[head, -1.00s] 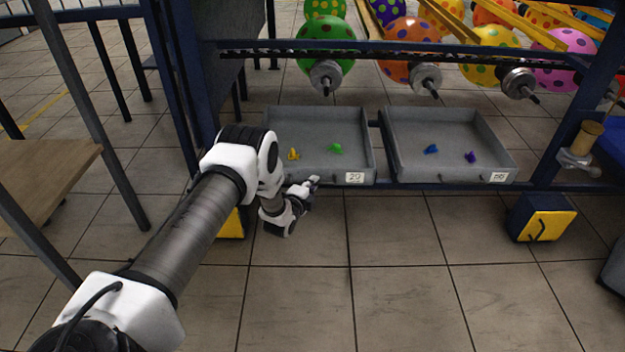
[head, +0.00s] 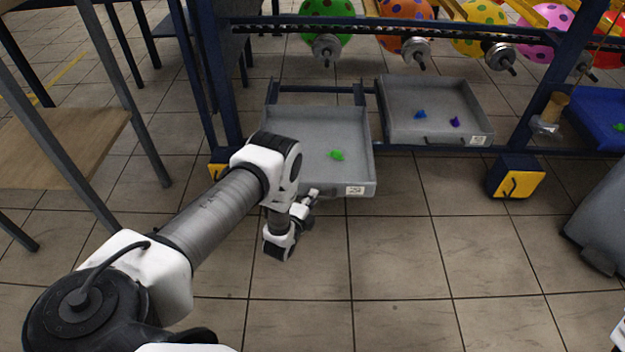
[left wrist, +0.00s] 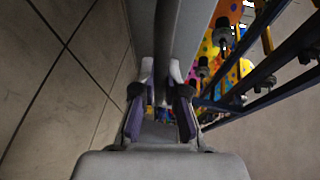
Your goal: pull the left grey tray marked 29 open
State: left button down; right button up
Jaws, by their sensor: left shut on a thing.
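The left grey tray (head: 350,130) with the white 29 label (head: 355,190) stands out from the frame toward me in the head view. A green balloon piece (head: 337,155) lies in it; my arm covers its left front part. My left gripper (head: 312,196) is at the tray's front wall, left of the label. My right gripper is not in view.
The right grey tray (head: 398,122) sits in the blue frame (head: 375,148) with a blue and a purple piece in it. A yellow-and-blue block (head: 517,178) is at the frame's foot. A wooden table (head: 70,140) stands left. The floor in front is clear.

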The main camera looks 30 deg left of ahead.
pick_arm(q)
jog(key=shift+s+d+p, duration=0.35)
jog(key=shift+s+d, duration=0.15)
jog(key=shift+s, duration=0.3)
jog(key=shift+s+d+p, duration=0.3)
jog(key=shift+s+d, duration=0.2)
jog(key=shift+s, duration=0.3)
jog(key=c, duration=1.2)
grip_release()
jog(key=v, duration=1.2)
jog(key=shift+w+a, duration=0.1)
